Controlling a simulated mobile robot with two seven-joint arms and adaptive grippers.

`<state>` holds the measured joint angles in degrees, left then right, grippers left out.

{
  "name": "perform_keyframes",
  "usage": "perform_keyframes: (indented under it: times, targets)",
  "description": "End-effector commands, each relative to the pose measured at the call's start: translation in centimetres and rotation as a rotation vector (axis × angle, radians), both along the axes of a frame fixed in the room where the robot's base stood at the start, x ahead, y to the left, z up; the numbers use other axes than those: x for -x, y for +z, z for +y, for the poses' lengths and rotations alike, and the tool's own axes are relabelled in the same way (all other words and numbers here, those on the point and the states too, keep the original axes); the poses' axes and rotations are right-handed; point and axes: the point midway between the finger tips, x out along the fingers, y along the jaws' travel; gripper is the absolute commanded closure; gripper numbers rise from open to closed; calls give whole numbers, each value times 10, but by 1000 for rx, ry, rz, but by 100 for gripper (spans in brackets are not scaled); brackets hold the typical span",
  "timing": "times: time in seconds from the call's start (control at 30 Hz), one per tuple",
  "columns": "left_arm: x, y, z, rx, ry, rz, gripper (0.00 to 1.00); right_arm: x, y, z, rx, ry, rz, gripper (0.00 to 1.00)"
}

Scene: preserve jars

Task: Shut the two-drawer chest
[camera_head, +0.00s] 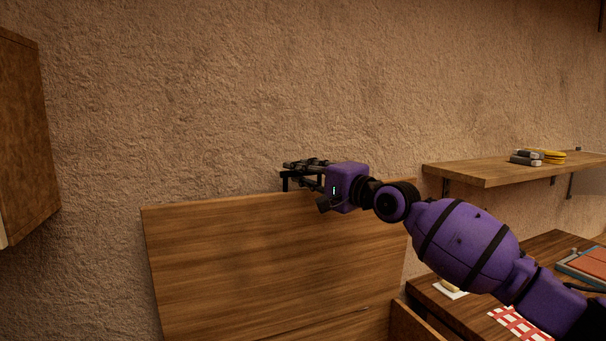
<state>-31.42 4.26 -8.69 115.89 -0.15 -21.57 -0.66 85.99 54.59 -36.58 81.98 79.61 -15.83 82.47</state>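A large brown wooden panel (250,265) stands raised and leans slightly back near the wall. It looks like the lifted lid of the chest. Below it, a side board (412,324) of the chest shows at the bottom edge of the view. The drawers and the rest of the chest are out of view. My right gripper (300,174) is at the panel's top edge, right of its middle, with its dark fingers pointing left. I cannot tell whether the fingers touch the panel or how far apart they are. My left gripper is not in view.
A wall shelf (480,173) at the right holds grey items (525,158) and a yellow item (552,157). Below is a wooden table (545,250) with a red-and-white checked cloth (519,322). A wooden cabinet (25,135) hangs at the left.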

Motion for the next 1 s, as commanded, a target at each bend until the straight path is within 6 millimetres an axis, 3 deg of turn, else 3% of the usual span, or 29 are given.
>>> perform_keyframes:
  times: [0.1,0.63,0.77,1.0]
  targets:
    - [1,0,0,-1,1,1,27,0,0,0,0,0,0,100]
    - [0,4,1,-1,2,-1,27,8,-1,-3,-1,0,-14,100]
    - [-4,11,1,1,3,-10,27,22,-2,-7,-8,1,-43,100]
    - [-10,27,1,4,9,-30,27,65,-10,-21,-38,1,-134,100]
